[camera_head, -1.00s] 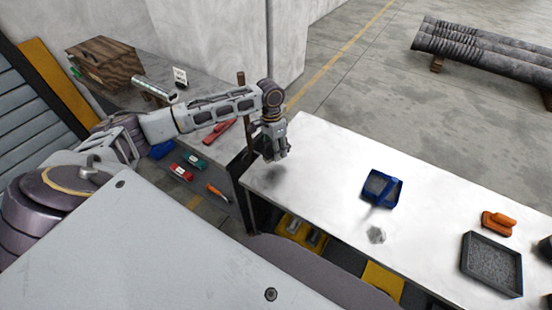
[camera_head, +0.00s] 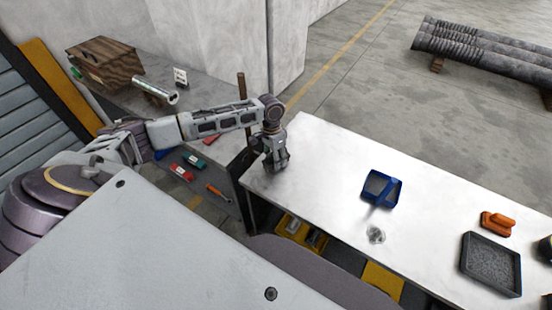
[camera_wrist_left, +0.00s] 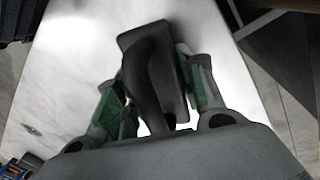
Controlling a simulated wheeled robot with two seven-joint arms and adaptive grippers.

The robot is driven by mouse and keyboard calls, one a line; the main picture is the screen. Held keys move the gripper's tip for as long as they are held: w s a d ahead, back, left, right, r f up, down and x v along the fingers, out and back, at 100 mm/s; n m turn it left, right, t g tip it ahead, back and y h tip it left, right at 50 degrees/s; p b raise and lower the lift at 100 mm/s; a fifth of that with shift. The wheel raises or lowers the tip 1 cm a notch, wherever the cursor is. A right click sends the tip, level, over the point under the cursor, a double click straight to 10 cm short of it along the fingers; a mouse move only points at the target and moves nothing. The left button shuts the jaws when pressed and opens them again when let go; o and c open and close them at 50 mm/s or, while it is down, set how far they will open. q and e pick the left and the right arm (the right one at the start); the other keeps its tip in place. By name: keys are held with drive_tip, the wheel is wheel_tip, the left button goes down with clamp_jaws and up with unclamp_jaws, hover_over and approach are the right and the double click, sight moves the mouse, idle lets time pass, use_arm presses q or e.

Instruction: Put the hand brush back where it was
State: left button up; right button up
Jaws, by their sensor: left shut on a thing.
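My left gripper (camera_head: 277,168) is low over the near left end of the white table (camera_head: 325,165). In the left wrist view, its green-padded fingers (camera_wrist_left: 155,105) are shut on a dark thing with a curved handle and a flat rectangular block, which looks like the hand brush (camera_wrist_left: 150,50). The brush is mostly hidden by the gripper in the head view. I cannot tell whether it touches the tabletop. My right gripper is not in view.
A blue dustpan (camera_head: 382,189) lies mid-table, with a small clear item (camera_head: 376,235) near it. An orange float-like tool (camera_head: 497,223) and a dark tray (camera_head: 491,263) are at the right. A grey bench (camera_head: 205,88) with a wooden box (camera_head: 106,65) stands behind left.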

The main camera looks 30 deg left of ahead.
use_arm(q)
drive_tip(key=shift+f, duration=0.15)
drive_tip(key=o, duration=1)
drive_tip(key=shift+r, duration=0.2)
drive_tip(key=shift+r, duration=0.1)
drive_tip(key=shift+w+a+r+p, duration=0.1)
drive_tip(key=shift+a+r+p, duration=0.1)
drive_tip(key=shift+r+p, duration=1.3)
drive_tip(key=shift+w+a+r+p, duration=0.1)
drive_tip(key=shift+a+r+p, duration=0.1)
drive_tip(key=shift+r+p, duration=1.25)
drive_tip(key=shift+w+a+r, duration=0.1)
drive_tip(key=shift+a+r, duration=0.05)
drive_tip(key=shift+r, duration=0.8)
drive_tip(key=shift+w+a+r, duration=0.1)
drive_tip(key=shift+a+r, duration=0.05)
drive_tip(key=shift+r, duration=0.8)
drive_tip(key=shift+a+r, duration=0.15)
drive_tip(key=shift+r, duration=0.8)
